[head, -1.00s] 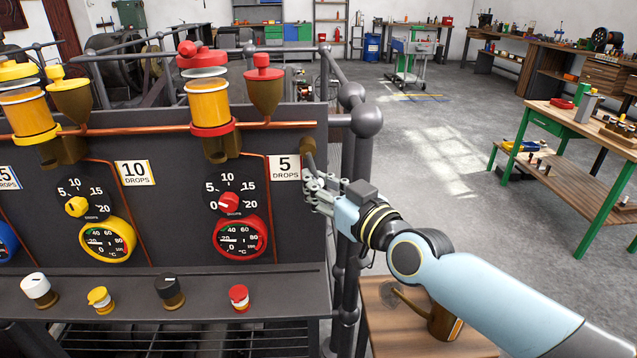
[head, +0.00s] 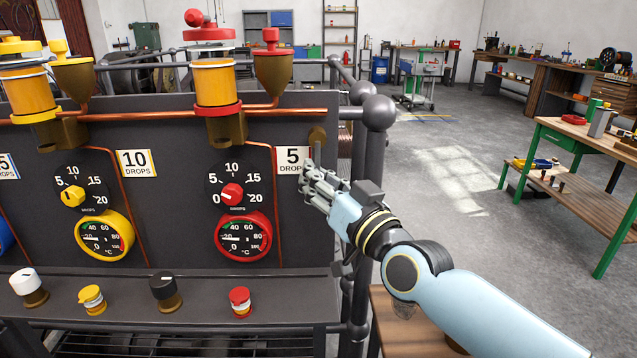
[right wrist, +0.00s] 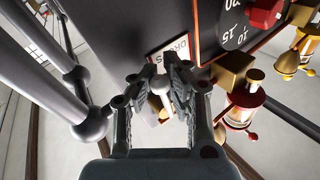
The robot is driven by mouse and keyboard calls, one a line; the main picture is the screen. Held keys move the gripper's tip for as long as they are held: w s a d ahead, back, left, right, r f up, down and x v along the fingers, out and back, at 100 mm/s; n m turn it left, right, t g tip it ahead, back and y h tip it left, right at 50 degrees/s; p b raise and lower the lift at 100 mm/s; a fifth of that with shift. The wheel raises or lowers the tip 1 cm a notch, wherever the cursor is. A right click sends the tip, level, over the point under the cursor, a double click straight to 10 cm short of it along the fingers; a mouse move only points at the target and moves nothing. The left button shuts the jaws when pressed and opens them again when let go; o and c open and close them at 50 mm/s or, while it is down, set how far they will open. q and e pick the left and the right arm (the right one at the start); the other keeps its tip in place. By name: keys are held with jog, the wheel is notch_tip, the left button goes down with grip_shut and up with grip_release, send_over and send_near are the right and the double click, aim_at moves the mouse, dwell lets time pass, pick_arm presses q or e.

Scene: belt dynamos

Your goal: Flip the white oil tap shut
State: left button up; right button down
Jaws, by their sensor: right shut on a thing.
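My right gripper (head: 312,182) is at the right end of the dark panel, just below the "5 DROPS" card. In the right wrist view its two fingers (right wrist: 170,72) are on both sides of a small white knob (right wrist: 161,84), taken as the handle of the white oil tap, and shut on it. A brass fitting (head: 317,137) shows on the panel just above the gripper in the head view. My fingers hide most of the tap there, so its exact angle cannot be told. My left gripper is not in view.
The dark panel (head: 160,220) carries dials, gauges and copper pipes. White (head: 28,287), yellow, black and red knobs stand on its ledge. A grey ball-jointed railing (head: 378,113) rises close behind my right gripper. A small wooden table (head: 400,325) is below my right arm.

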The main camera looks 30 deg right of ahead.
jog(key=shift+f, duration=0.15)
jog(key=c, duration=1.5)
grip_release()
jog(key=shift+s, duration=0.1)
jog(key=s+f, duration=0.1)
jog(key=s, duration=1.1)
jog(key=shift+f, duration=0.35)
jog(key=shift+w, duration=0.1)
